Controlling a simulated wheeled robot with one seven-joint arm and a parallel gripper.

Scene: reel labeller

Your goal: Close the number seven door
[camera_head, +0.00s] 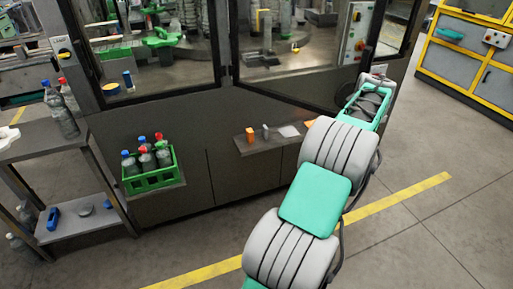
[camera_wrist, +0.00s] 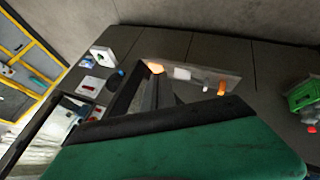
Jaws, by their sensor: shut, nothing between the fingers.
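The machine's glass doors have dark frames, and I cannot read a number seven on any of them. In the head view, the middle door (camera_head: 285,88) has a slanting lower edge and seems to stand swung outward. My gripper (camera_head: 375,79) is at this door's right end, beside its dark upright edge, and partly hidden by my arm. I cannot tell whether it touches the door. My gripper is shut and empty. In the wrist view, green and dark parts of my own arm's end fill the lower middle and hide much of the door area.
A control panel (camera_head: 354,33) with buttons is on the machine. A low shelf (camera_head: 262,148) holds small orange and grey items. A green crate (camera_head: 151,181) of bottles stands at left, near a side rack (camera_head: 75,227). Yellow-framed cabinets (camera_head: 466,60) stand at right. The floor at right is clear.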

